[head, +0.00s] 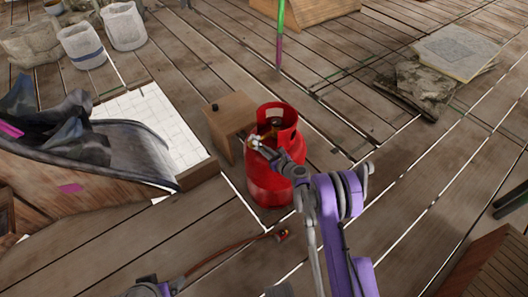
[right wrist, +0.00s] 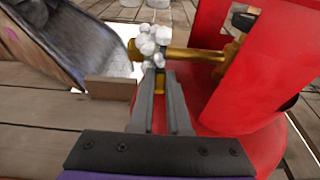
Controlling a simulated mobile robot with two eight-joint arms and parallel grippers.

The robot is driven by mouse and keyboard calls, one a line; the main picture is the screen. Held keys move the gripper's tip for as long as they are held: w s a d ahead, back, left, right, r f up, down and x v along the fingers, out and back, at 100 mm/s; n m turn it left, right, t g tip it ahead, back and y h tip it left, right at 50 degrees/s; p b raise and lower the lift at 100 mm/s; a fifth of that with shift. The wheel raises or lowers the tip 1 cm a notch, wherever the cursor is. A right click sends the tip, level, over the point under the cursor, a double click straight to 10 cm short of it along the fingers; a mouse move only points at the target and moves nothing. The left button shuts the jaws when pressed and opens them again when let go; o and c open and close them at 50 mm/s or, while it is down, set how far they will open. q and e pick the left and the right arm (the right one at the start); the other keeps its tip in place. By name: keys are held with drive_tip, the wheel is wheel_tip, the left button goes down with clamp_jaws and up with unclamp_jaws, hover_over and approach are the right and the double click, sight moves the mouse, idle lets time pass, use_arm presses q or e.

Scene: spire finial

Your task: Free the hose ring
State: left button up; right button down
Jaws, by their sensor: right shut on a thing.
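A red gas cylinder (head: 268,187) stands upright on the deck. A brass outlet pipe (right wrist: 195,53) runs out from inside its collar, with white frost-like lumps (right wrist: 152,42) at the pipe's end. My right gripper (head: 258,144) is at that end, beside the collar. In the right wrist view my right gripper (right wrist: 160,82) is shut on a small brass piece just below the lumps; whether this is the hose ring I cannot tell. A reddish-brown hose (head: 228,251) lies on the deck with a red end fitting (head: 281,235). Purple and grey parts of mine show at the bottom left; left fingertips are not clear.
A wooden box (head: 230,120) stands just behind and left of the cylinder. A curved dark-and-wood structure (head: 110,150) and a white tiled patch (head: 150,125) lie to the left. Pale buckets (head: 82,47) and stone slabs (head: 455,52) are farther back.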

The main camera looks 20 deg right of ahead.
drive_tip(key=g, duration=0.1)
drive_tip(key=r+g+h, duration=0.1)
drive_tip(key=shift+r+g+b, duration=0.25)
drive_tip(key=shift+g+b, duration=0.15)
drive_tip(key=shift+r+g+h, duration=0.3)
drive_tip(key=shift+r+g, duration=0.1)
drive_tip(key=shift+g, duration=0.3)
drive_tip(key=g, duration=0.1)
drive_tip(key=r+g+h, duration=0.1)
drive_tip(key=shift+w+a+g, duration=0.1)
drive_tip(key=shift+w+g, duration=0.1)
drive_tip(key=shift+g, duration=0.1)
drive_tip(key=shift+w+a+r+g+h, duration=0.15)
drive_tip(key=shift+r+g+h, duration=0.1)
drive_tip(key=shift+g, duration=0.4)
drive_tip(key=shift+w+d+r+g+h, duration=0.1)
drive_tip(key=shift+w+r+g+h, duration=0.15)
drive_tip(key=shift+g, duration=0.45)
drive_tip(key=shift+w+a+r+g+h, duration=0.1)
drive_tip(key=shift+r+g+h, duration=0.15)
drive_tip(key=shift+g, duration=0.4)
drive_tip(key=c, duration=0.9)
unclamp_jaws()
drive_tip(key=shift+r, duration=0.1)
